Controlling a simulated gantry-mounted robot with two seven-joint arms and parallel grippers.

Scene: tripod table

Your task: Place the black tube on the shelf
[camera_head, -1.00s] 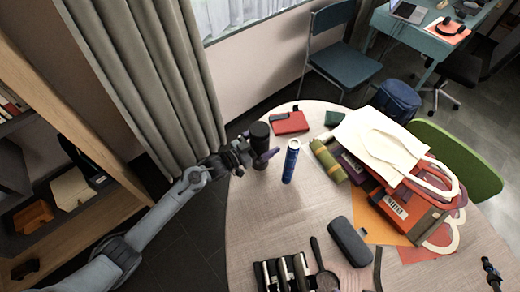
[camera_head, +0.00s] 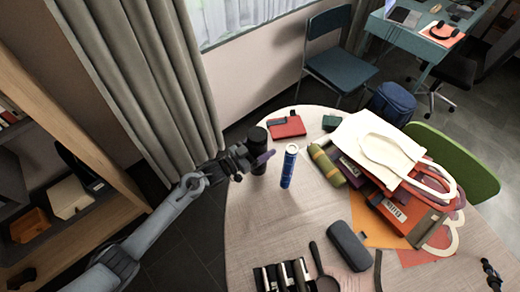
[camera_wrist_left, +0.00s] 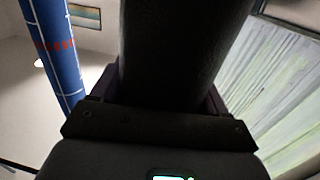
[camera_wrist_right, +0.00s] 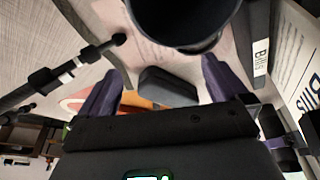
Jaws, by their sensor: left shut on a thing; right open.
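The black tube (camera_head: 257,136) stands upright at the far left rim of the round table (camera_head: 250,225). My left gripper (camera_head: 262,161) is shut on it from the left, around its middle. In the left wrist view the black tube (camera_wrist_left: 185,45) fills the space between the fingers. I cannot tell whether its base touches the table. The wooden shelf (camera_head: 100,160) stands at the left, with several things on its boards. My right gripper (camera_wrist_right: 160,85) is open; in the head view only a small part of it (camera_head: 491,272) shows at the lower right edge.
A blue tube (camera_head: 289,167) stands close to the right of the black tube. A red notebook (camera_head: 287,127), green roll (camera_head: 326,165), white bag (camera_head: 375,145), grey case (camera_head: 348,245) and black cylinders (camera_head: 285,276) crowd the table. A curtain (camera_head: 150,80) hangs behind my left arm.

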